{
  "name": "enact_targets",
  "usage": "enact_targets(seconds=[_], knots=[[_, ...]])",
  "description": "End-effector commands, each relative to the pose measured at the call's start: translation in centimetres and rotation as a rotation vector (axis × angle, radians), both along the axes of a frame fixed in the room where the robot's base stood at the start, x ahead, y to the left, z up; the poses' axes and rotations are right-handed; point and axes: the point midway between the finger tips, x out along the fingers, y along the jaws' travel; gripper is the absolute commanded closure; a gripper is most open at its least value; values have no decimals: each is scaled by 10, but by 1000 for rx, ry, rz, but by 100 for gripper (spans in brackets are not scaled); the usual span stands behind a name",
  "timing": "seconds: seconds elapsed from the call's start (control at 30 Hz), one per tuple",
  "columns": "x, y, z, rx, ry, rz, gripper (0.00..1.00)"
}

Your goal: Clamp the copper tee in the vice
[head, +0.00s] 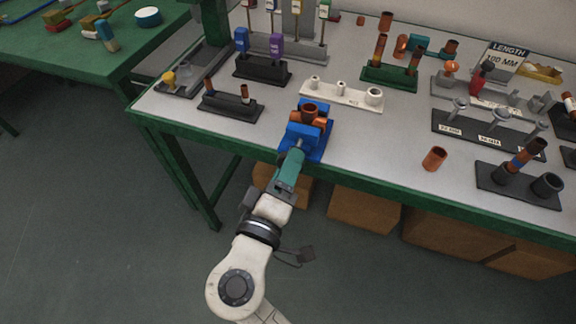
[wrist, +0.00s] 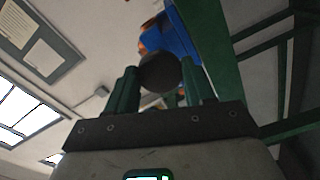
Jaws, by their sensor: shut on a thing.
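The blue vice (head: 318,146) stands at the front edge of the grey bench top. The copper tee (head: 310,110) sits at the top of the vice, one opening facing up; I cannot tell how tightly the jaws hold it. My gripper (head: 297,152) reaches the front of the vice from below. In the wrist view my gripper (wrist: 163,85) has its green fingers on both sides of a dark round vice knob (wrist: 160,72) and is shut on it. The blue vice body (wrist: 180,38) is behind the knob there, with a bit of copper at its left.
A white holder (head: 342,96) stands behind the vice, and a dark rack (head: 230,107) to its left. A loose copper piece (head: 434,158) stands to the right. A rack with dark cups (head: 518,186) is farther right. Cardboard boxes (head: 363,210) lie under the bench.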

Motion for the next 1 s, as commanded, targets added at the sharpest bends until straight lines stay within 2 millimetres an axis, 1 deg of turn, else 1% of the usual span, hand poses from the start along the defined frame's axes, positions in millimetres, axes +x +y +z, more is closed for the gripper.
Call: enact_targets(seconds=[0.03,0.63,1.0], knots=[[0,0,-3,9,0,0,78],[0,0,-3,102,-31,0,78],[0,0,-3,113,-35,0,78]])
